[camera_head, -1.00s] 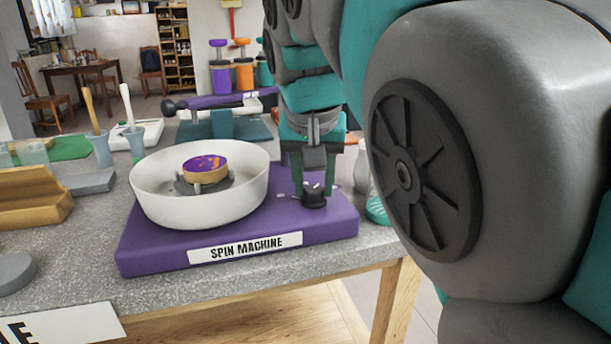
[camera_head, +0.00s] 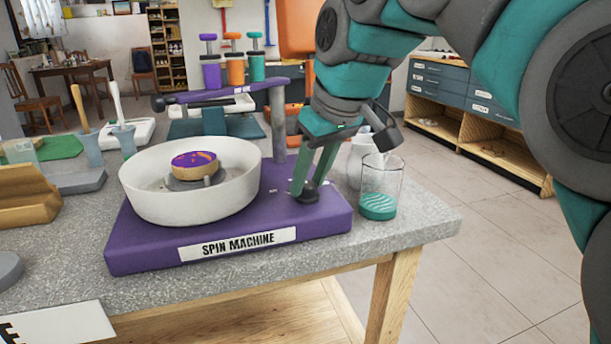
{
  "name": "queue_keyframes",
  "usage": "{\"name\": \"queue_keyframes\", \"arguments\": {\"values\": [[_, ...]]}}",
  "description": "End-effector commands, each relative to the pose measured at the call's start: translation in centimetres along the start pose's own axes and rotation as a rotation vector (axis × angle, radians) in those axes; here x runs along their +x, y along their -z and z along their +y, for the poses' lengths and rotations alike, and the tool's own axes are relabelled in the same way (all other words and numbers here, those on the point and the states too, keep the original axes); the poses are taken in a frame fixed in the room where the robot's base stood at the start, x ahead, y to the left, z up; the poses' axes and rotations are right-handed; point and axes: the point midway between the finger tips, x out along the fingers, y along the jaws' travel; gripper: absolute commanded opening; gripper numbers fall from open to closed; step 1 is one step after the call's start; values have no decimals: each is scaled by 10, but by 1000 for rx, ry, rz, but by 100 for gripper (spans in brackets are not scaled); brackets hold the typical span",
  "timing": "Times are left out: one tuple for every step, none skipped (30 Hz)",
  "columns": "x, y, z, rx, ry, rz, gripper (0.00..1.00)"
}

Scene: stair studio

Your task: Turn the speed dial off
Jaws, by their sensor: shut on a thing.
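The purple spin machine (camera_head: 140,256) stands on the grey counter, with a white label on its front. Its white bowl (camera_head: 150,195) holds a round wooden piece with a purple and orange top (camera_head: 194,160). My gripper (camera_head: 305,188) points down at the right part of the machine's top, its teal fingers shut on the small dark speed dial (camera_head: 306,193). The fingers partly hide the dial and its markings, so its setting cannot be read.
A glass with teal contents (camera_head: 379,190) stands close to the right of my gripper, with a white vessel (camera_head: 360,160) behind it. The counter's right corner is bare.

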Motion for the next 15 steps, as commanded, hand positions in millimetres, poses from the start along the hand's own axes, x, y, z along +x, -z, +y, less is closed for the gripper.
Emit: {"name": "queue_keyframes", "arguments": {"values": [[0, 1, 0, -42, 20, 1, 0], [0, 1, 0, -69, 32, 0, 0], [0, 0, 0, -103, 47, -1, 0], [0, 0, 1, -130, 57, -2, 0], [0, 0, 1, -156, 68, -3, 0], [0, 0, 1, -191, 84, -3, 0], [1, 1, 1, -217, 95, -2, 0], [1, 1, 2, -243, 106, -2, 0], [0, 2, 2, -278, 119, -1, 0], [0, 2, 2, -304, 129, 0, 0], [0, 2, 3, -329, 140, 0, 0], [0, 2, 3, -363, 154, 0, 0], [0, 2, 3, -388, 165, 0, 0], [0, 2, 3, -413, 176, -1, 0], [0, 2, 4, -445, 188, -2, 0]]}}
